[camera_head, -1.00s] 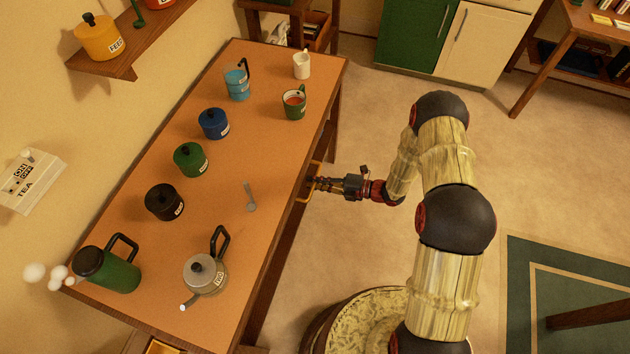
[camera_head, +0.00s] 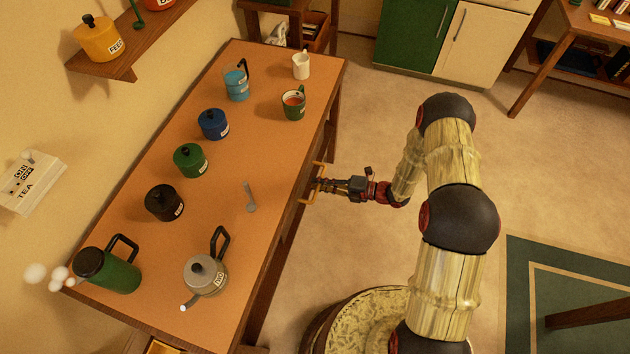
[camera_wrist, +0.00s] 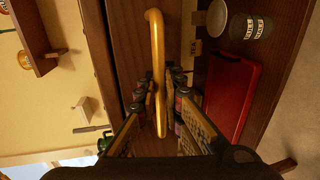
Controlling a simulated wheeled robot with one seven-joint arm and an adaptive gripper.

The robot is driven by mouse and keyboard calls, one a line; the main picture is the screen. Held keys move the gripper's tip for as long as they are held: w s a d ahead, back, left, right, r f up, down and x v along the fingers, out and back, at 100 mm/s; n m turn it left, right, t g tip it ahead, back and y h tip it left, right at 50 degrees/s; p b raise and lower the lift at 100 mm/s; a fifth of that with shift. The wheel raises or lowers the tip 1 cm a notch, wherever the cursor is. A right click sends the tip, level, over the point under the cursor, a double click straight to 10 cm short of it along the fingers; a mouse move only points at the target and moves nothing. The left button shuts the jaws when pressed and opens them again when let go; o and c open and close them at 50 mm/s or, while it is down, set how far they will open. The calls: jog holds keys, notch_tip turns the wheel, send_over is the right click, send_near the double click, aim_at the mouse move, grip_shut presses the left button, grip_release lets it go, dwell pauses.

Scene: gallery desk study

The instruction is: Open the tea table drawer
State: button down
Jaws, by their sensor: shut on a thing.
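The wooden drawer front (camera_wrist: 130,35) lies behind the handle. The drawer's inside is hidden.
A kettle (camera_head: 205,275), green flask (camera_head: 118,272), several lidded pots, a spoon (camera_head: 249,197) and mugs stand on the table. Carpet (camera_head: 350,240) right of the table is clear.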

jog(key=f+p+v, duration=0.1)
jog(key=f+v, duration=0.1)
jog(key=v, duration=1)
jog(key=d+f+p+v, duration=0.1)
jog(key=f+v, duration=0.2)
jog(key=v, duration=0.9)
jog(key=shift+s, duration=0.2)
jog(key=shift+f, duration=0.1)
jog(key=c, duration=2)
grip_release()
jog(key=shift+o, duration=0.2)
jog(key=shift+d, duration=0.1)
jog(key=v, duration=1.1)
jog(key=shift+d, duration=0.4)
